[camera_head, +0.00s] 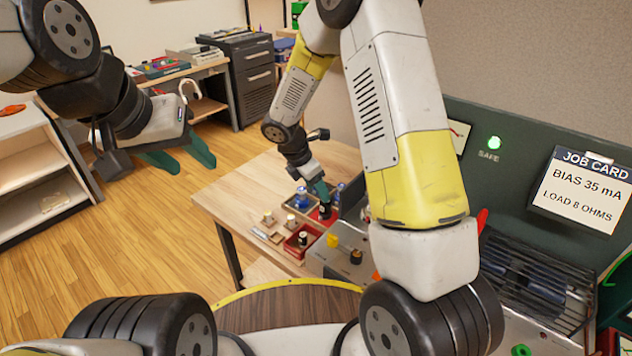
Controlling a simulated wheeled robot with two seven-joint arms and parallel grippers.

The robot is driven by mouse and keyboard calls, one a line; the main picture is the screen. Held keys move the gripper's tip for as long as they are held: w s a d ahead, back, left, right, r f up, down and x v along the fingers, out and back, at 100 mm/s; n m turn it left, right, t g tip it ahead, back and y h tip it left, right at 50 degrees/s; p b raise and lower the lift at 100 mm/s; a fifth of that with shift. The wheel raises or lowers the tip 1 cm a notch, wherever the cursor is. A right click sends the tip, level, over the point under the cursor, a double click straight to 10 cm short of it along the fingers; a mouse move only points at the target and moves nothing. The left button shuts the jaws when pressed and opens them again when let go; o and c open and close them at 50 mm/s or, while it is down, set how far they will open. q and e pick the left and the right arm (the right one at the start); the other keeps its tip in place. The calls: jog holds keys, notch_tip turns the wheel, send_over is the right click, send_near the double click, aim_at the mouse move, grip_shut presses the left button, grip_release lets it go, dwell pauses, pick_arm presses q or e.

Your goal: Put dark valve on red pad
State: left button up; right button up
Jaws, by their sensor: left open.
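My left gripper (195,168) hangs over the wooden floor at the left, its green fingers spread and empty, well away from the table. My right arm reaches over the table, and my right gripper (323,195) points down at small items there; whether its fingers are apart is too small to tell. Just below its tips is a small dark piece (325,211), possibly the dark valve, over a small red patch (318,217), possibly the red pad. I cannot tell whether the gripper holds the piece. Another dark-topped piece (302,238) stands in a red tray (292,251).
The wooden table (240,190) is bare at its left and back. Blue-topped bottles (302,197) stand beside my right gripper. A metal box with yellow and dark knobs (335,257) is nearer. A wire-grid unit (530,285) stands at the right below the job card (580,190).

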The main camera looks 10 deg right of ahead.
jog(key=s+d+r+m+y, duration=0.1)
jog(key=s+r+m, duration=0.2)
jog(key=r, duration=0.3)
jog(key=s+d+r+m+y, duration=0.1)
jog(key=s+d+r+m, duration=0.1)
jog(key=s+r+m, duration=0.3)
jog(key=s+d+r+m, duration=0.1)
jog(key=r+m, duration=0.1)
jog(key=r, duration=0.5)
jog(key=s+r+m+t+y, duration=0.2)
jog(key=s+r+m, duration=0.2)
jog(key=s+m, duration=0.2)
jog(key=s+d+r+m+t+y, duration=0.1)
jog(key=s+r+m+t+y, duration=0.1)
jog(key=s+r+m, duration=0.3)
jog(key=s+m, duration=0.1)
jog(key=s, duration=0.3)
jog(key=shift+d+m, duration=0.15)
jog(key=shift+m, duration=0.25)
